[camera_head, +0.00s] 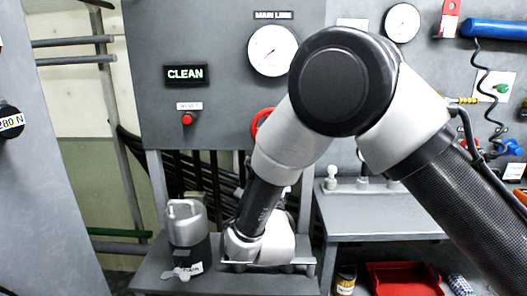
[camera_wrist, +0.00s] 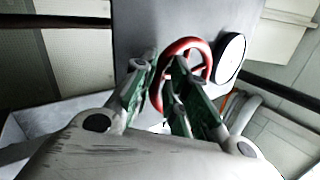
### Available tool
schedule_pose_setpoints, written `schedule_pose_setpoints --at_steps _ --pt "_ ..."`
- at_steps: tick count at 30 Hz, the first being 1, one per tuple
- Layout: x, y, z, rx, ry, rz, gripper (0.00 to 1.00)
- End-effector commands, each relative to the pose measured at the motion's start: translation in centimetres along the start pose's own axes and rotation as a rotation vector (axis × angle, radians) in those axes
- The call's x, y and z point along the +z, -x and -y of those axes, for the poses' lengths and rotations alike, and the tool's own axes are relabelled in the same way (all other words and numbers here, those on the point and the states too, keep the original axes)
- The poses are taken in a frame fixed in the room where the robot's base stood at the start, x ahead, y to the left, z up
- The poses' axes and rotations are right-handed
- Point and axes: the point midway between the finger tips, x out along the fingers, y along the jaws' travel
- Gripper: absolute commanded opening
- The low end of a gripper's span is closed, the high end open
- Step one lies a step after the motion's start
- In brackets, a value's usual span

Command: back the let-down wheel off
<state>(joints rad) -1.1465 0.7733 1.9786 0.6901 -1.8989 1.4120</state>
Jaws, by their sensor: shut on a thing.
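The red let-down wheel (camera_wrist: 204,50) is a round handwheel with spokes on a grey panel, seen in the wrist view. In the head view only a piece of its rim (camera_head: 261,121) shows left of my arm. My gripper (camera_wrist: 160,66) has its two green and grey fingers on either side of the wheel's left rim, shut on it. The fingers hide part of the rim and the hub. In the head view my gripper is hidden behind my arm.
A white-faced gauge (camera_wrist: 230,58) sits close beside the wheel.

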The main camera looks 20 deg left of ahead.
Motion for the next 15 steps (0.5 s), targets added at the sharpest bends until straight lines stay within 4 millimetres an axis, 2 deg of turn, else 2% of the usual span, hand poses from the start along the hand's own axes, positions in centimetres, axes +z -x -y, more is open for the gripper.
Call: schedule_pose_setpoints --at_steps 15 --pt "-0.57 0.16 -0.36 0.019 0.048 0.026 0.00"
